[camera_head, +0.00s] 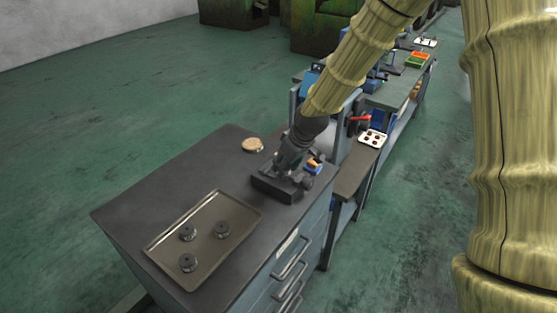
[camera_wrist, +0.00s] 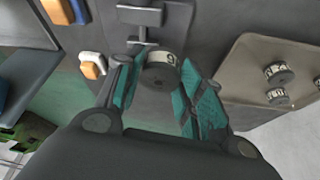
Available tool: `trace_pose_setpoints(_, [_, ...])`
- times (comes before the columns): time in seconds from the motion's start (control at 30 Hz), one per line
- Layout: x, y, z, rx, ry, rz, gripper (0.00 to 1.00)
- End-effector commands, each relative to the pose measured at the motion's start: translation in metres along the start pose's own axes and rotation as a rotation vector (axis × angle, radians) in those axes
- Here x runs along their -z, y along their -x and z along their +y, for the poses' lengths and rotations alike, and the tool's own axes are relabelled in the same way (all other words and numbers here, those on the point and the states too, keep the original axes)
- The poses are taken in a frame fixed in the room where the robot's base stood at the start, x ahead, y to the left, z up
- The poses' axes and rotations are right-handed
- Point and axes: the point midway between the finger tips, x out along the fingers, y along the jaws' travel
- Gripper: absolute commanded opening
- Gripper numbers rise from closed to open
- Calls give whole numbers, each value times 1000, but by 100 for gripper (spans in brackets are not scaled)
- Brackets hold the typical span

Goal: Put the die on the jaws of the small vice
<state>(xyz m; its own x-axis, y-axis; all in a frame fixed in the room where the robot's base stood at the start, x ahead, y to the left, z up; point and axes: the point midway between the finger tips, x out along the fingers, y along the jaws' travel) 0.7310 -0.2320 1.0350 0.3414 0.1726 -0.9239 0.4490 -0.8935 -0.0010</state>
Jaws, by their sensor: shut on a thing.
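My gripper (camera_head: 288,172) is over the right part of the dark cabinet top, its fingers pointing down at the small black vice (camera_head: 273,192). In the wrist view, my gripper (camera_wrist: 160,82) is shut on the die (camera_wrist: 160,73), a short grey cylinder with a pale, marked label, held between the teal pads. The vice (camera_wrist: 140,17) shows just beyond the die, at the top. The die overlaps part of the vice in this view, and I cannot tell whether they touch. In the head view the held die is hidden by the gripper.
A shallow tray (camera_head: 160,239) at the cabinet's front left holds several dies (camera_head: 188,232). A round tan item (camera_head: 252,145) lies at the back. A small orange-and-blue item (camera_head: 314,164) is right of the gripper. A bench (camera_head: 365,165) with a white dish (camera_head: 373,138) stands beyond.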

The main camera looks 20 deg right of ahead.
Motion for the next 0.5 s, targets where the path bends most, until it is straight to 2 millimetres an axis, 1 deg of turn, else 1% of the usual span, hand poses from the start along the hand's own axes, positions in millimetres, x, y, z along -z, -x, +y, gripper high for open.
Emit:
trace_pose_setpoints(0.03, [9,-1,3,0,0,1,2])
trace_pose_setpoints(0.23, [35,-16,15,0,0,0,2])
trace_pose_setpoints(0.4, [48,-24,21,0,0,2,2])
trace_pose_setpoints(0.5, [49,-26,22,0,0,1,2])
